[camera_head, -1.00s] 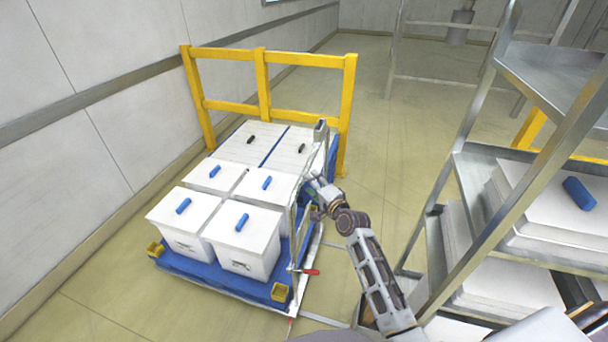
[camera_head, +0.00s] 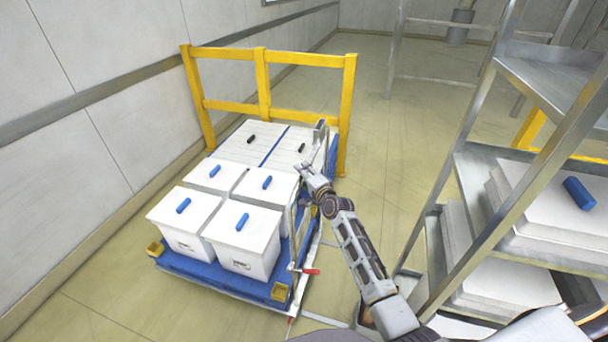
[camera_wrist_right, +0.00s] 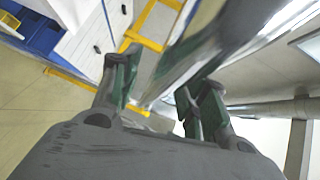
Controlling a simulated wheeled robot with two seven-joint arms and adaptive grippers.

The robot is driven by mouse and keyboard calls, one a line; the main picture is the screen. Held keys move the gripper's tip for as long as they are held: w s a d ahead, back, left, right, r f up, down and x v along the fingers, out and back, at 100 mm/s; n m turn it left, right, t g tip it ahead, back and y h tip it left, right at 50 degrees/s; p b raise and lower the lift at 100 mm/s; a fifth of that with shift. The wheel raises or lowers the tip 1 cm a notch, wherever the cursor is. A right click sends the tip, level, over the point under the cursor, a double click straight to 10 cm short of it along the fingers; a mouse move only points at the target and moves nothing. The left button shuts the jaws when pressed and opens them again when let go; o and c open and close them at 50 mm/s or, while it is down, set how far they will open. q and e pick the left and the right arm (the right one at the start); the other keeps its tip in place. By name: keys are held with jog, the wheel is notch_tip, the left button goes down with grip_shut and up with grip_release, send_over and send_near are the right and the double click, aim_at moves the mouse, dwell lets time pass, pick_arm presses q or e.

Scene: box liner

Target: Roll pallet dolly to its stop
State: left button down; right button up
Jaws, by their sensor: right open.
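The pallet dolly (camera_head: 218,284) has a blue deck carrying white lidded boxes (camera_head: 242,240) with blue handles. Its far part has flat white lids with dark handles. A silver upright handle frame (camera_head: 292,235) stands along its right side, with a red-tipped lever (camera_head: 311,271) low down. My right gripper (camera_head: 304,170) is at the upper part of this frame. In the right wrist view my right gripper (camera_wrist_right: 155,95) is open. A shiny metal bar (camera_wrist_right: 188,50) passes between its fingers in the picture; I cannot tell whether they touch it. My left gripper is not in view.
A yellow guard rail (camera_head: 262,82) stands at the dolly's far end. A wall (camera_head: 90,120) runs along the left. A metal shelf rack (camera_head: 500,190) with white panels and a blue-handled lid stands close on the right. Floor (camera_head: 400,130) is clear beyond, between rail and rack.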

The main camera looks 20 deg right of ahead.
jog(key=shift+w, duration=0.1)
grip_shut()
dwell(0.3)
jog(key=shift+d, duration=0.1)
